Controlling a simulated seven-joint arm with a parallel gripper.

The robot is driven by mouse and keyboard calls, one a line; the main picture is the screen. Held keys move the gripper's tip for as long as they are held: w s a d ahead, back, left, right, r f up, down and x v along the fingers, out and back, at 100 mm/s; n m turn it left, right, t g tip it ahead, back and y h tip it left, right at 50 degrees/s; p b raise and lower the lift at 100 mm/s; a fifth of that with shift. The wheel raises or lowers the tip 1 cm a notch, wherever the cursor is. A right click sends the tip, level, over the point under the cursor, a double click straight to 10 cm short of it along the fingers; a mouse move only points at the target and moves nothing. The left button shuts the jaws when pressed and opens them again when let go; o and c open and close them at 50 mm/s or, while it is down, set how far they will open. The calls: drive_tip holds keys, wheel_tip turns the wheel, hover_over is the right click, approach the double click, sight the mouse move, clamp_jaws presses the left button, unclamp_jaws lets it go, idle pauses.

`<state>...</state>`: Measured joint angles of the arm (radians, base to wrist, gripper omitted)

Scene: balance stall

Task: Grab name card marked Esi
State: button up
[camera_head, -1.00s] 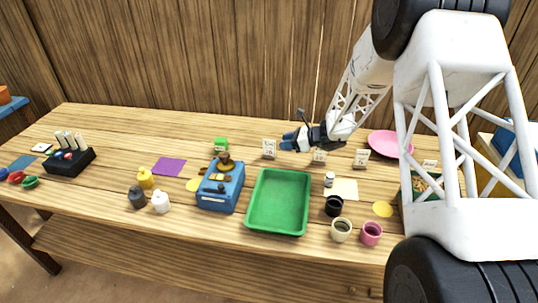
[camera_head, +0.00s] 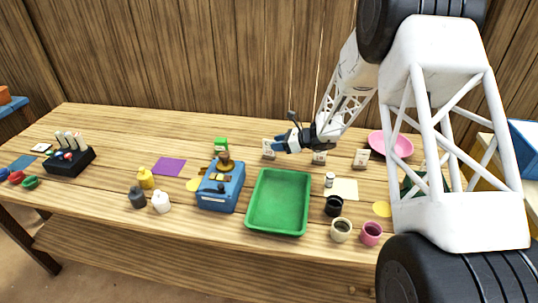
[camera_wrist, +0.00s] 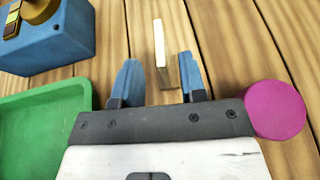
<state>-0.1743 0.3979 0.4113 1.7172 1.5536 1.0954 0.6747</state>
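Three small white name cards stand in a row at the back of the table in the head view: a left one (camera_head: 267,149), a middle one (camera_head: 319,158) and a right one (camera_head: 360,158). Their writing is too small to read, so I cannot tell which says Esi. My gripper (camera_head: 279,146) is beside the left card and partly overlaps it. In the wrist view my gripper (camera_wrist: 156,82) is open, with a card (camera_wrist: 160,45) seen edge-on between and just ahead of its blue fingers. Neither finger visibly touches it.
A green tray (camera_head: 249,208) and a blue scale (camera_head: 240,189) stand in front of the cards. A pink plate (camera_head: 403,146) lies at the back right. In the wrist view a magenta disc (camera_wrist: 275,110) lies close to the right finger. Bare table surrounds the card.

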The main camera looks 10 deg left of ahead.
sight(269, 155)
drive_tip(key=shift+x, duration=2.05)
drive_tip(key=shift+w, duration=0.1)
clamp_jaws()
